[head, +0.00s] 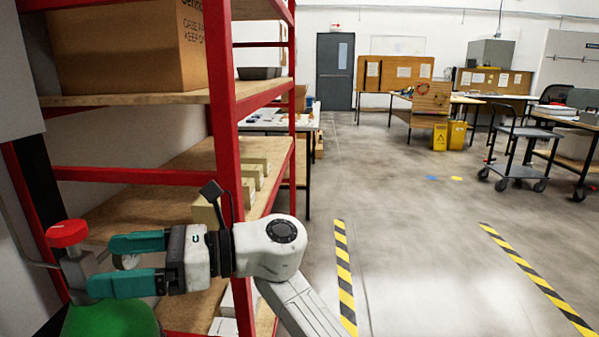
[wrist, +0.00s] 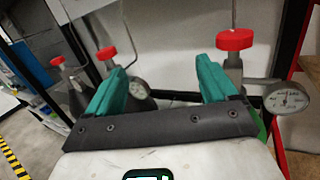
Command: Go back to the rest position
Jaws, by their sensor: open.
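My gripper (head: 108,263) has teal fingers and is open. In the head view it points left, beside the red shelf post. A gas bottle with a green body (head: 110,320) and a red knob (head: 67,233) stands at its fingertips. In the wrist view my gripper (wrist: 160,68) shows a wide gap between its fingers, with nothing held in it. A red knob (wrist: 234,39) with a round gauge (wrist: 288,100) is just beyond the right finger. I cannot tell whether that finger touches the fitting.
A red shelf rack (head: 226,130) with wooden boards stands close to my arm. It carries a large cardboard box (head: 128,48) and small boxes (head: 250,180). The wrist view shows further red knobs (wrist: 106,53) at left. Open floor (head: 420,230) lies right, with striped tape and a trolley (head: 520,150).

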